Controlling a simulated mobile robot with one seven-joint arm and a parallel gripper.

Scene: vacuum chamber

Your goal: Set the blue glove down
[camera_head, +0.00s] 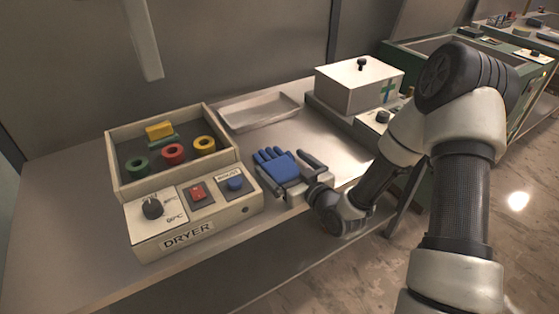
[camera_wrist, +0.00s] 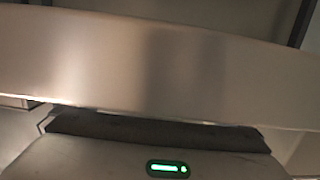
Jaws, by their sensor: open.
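The blue glove (camera_head: 277,166) is on or just above the bare table beside the dryer, palm flat, with its fingers pointing to the upper left. My gripper (camera_head: 281,164) is at the glove, with one dark finger on each side of it. The jaws are open. Whether either finger touches the glove, and whether the glove rests fully on the table, I cannot tell. In the wrist view I see only my gripper's body with a green light and a pale surface; the glove is not visible there.
The dryer (camera_head: 190,240) with its knob and buttons is left of my gripper, with an open box (camera_head: 113,160) holding coloured rings behind it. A shallow empty tray (camera_head: 258,110) lies behind the glove. A white lidded box (camera_head: 345,92) with a green cross stands at the right.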

